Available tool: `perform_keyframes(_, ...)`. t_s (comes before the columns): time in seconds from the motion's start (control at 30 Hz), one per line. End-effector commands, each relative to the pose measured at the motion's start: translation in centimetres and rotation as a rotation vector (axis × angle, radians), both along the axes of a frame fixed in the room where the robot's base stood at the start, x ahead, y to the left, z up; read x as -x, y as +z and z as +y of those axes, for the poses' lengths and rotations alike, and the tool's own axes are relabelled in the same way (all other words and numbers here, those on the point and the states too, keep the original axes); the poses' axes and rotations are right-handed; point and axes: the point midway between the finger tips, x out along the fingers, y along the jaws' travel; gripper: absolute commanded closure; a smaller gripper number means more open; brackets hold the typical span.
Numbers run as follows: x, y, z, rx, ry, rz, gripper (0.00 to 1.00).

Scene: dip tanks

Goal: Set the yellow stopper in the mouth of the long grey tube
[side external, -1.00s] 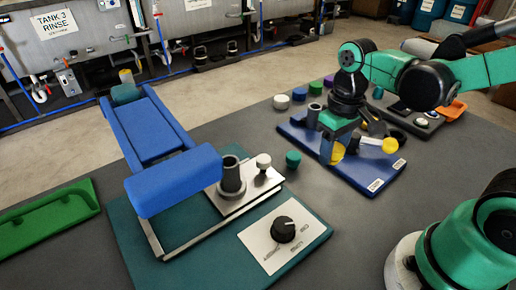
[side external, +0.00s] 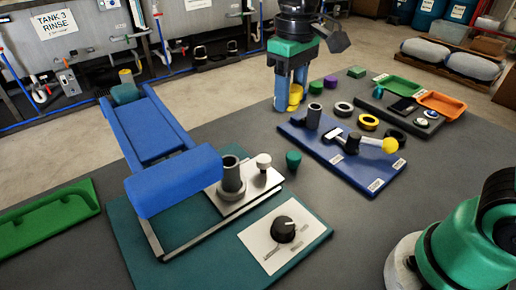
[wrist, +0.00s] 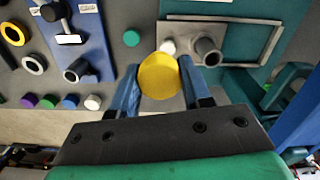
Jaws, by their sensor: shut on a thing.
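The yellow stopper (side external: 295,94) is between the blue fingers of my gripper (side external: 290,101), raised above the back of the table. In the wrist view the stopper (wrist: 158,76) shows as a round yellow disc between the fingertips. One dark grey tube (side external: 232,175) stands upright with an open mouth on a steel plate, in front and left of my gripper; it shows in the wrist view (wrist: 208,50) too. Another grey tube (side external: 314,116) stands on the blue board (side external: 378,181), just right of my gripper, also open. I cannot tell for sure which is longer.
A blue arm-like press (side external: 172,180) overhangs the plate's left.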

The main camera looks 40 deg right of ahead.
Motion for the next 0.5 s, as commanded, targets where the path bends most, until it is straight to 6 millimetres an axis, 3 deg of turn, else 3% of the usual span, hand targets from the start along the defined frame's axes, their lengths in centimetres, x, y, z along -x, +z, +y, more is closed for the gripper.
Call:
perform_keyframes(0.1,-2.3,-1.1,3.8,0.000,0.117,0.000,1.00)
perform_keyframes(0.23,-3.6,-2.3,7.0,0.000,0.210,0.000,1.00)
perform_keyframes(0.33,-4.1,-3.0,8.6,0.000,0.253,-0.001,1.00)
perform_keyframes(0.5,-4.4,-3.8,9.5,0.000,0.278,-0.001,1.00)
